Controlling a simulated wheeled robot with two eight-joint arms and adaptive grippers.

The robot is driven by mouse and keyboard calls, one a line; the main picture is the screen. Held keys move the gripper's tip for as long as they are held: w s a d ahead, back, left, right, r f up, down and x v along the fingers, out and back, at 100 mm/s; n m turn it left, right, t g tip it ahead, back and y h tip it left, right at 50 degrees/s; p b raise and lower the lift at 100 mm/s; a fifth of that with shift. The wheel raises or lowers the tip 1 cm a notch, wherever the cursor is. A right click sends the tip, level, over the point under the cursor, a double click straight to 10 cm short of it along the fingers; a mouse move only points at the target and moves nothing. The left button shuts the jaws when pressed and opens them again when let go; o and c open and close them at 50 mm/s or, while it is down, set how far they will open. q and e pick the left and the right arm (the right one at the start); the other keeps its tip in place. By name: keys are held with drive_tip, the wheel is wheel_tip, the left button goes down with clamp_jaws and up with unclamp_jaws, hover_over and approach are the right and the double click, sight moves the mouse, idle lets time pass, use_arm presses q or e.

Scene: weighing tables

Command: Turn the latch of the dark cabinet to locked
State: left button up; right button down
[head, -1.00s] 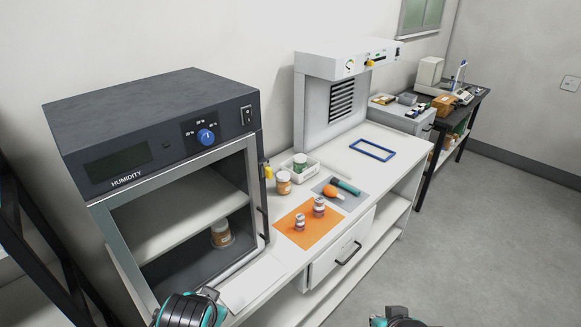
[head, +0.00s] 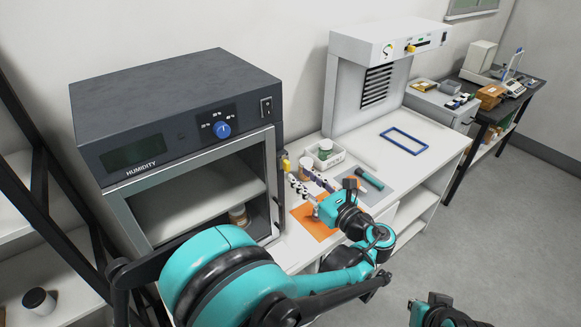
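The dark cabinet (head: 175,105) marked HUMIDITY stands at the left of the white table in the head view. Its yellow latch (head: 285,164) is at the right edge of its front, and its exact angle is too small to tell. My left gripper (head: 302,180) reaches across from the left, over the table, a little right of and below the latch. Its two fingers are apart, with nothing visible between them, and it appears clear of the latch. My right gripper (head: 440,312) is at the bottom edge, right of centre, with its fingers not clearly shown.
Beside the cabinet are a brown jar (head: 306,168), a white tray (head: 339,157) with a jar, and an orange mat (head: 302,215), partly hidden by my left gripper. A blue frame (head: 404,141) lies farther right. A jar (head: 239,216) stands inside the cabinet.

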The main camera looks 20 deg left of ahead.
sight(289, 166)
use_arm(q)
drive_tip(key=x, duration=0.5)
drive_tip(key=shift+w+a, duration=0.2)
drive_tip(key=shift+a, duration=0.1)
clamp_jaws()
